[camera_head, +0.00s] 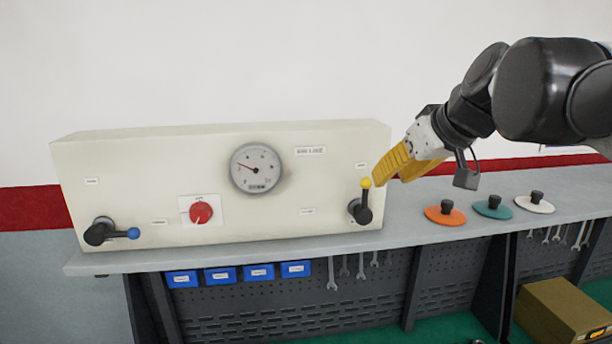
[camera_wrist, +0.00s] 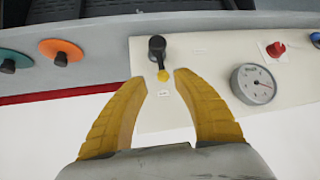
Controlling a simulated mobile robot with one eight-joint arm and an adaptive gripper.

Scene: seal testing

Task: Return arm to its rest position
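My arm (camera_head: 540,90) reaches in from the upper right in the head view. My gripper (camera_head: 377,180) has yellow fingers and sits at the right end of the test panel (camera_head: 130,160), close to the yellow-tipped lever (camera_head: 365,197), which points up. In the wrist view my gripper (camera_wrist: 160,78) is open, with the two fingers well apart and nothing between them. The yellow lever tip (camera_wrist: 163,76) shows just beyond the gap between the fingertips. From these views I cannot tell whether a finger touches the lever.
A blue-tipped lever (camera_head: 118,234), a red knob (camera_head: 201,211) and a gauge (camera_head: 257,168) are on the panel. Orange (camera_head: 445,216), teal (camera_head: 493,208) and white (camera_head: 535,204) discs with black knobs lie on the bench (camera_head: 400,225) to the right. Open space lies above the bench.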

